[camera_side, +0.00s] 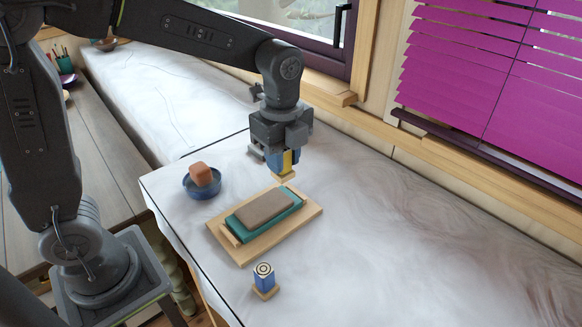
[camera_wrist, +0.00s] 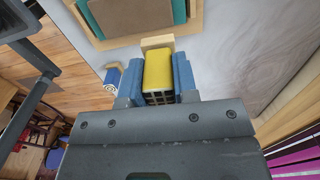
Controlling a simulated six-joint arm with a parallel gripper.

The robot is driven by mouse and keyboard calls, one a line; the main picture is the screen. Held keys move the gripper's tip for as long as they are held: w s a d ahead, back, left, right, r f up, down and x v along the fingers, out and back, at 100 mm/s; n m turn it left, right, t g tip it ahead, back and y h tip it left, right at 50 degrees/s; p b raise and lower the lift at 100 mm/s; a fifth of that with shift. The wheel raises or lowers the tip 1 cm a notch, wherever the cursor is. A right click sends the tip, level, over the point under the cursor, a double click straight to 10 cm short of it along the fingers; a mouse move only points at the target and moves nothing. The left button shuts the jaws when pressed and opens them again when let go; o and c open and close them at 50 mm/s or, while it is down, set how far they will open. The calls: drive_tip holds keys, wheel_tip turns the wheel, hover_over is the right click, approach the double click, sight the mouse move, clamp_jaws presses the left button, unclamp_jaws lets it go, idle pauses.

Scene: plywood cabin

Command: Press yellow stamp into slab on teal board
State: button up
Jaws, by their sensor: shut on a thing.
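The yellow stamp (camera_side: 287,163) is a yellow block with a pale wooden base, upright between the blue pads of my gripper (camera_side: 283,155). My gripper is shut on it; the stamp also shows in the wrist view (camera_wrist: 158,72) between the blue fingers (camera_wrist: 157,88). It hangs above the surface beyond the far edge of the slab. The grey-brown slab (camera_side: 264,207) lies flat on the teal board (camera_side: 283,216), which rests on a larger wooden board (camera_side: 246,250). In the wrist view the slab (camera_wrist: 130,14) and teal board (camera_wrist: 180,10) are partly cut off at the top.
A blue stamp (camera_side: 264,278) with a ringed top stands on a wooden base in front of the boards. A dark blue bowl (camera_side: 203,188) holding an orange-brown block (camera_side: 201,173) is at left. The window and magenta blinds (camera_side: 490,80) line the back. White surface at right is clear.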

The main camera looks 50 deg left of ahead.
drive_tip(key=o, duration=0.3)
drive_tip(key=shift+c, duration=0.8)
drive_tip(key=shift+s+a+f, duration=0.3)
drive_tip(key=shift+s+f, duration=0.3)
drive_tip(key=shift+f, duration=0.2)
drive_tip(key=shift+s+a+f, duration=0.25)
drive_tip(key=shift+s+f, duration=0.4)
drive_tip(key=shift+f, duration=0.15)
drive_tip(key=shift+s+a+f, duration=0.3)
drive_tip(key=shift+s+f, duration=0.3)
drive_tip(key=shift+f, duration=0.2)
drive_tip(key=shift+f, duration=1.1)
idle(0.4)
wheel_tip(320, 180, up, 7)
idle(0.9)
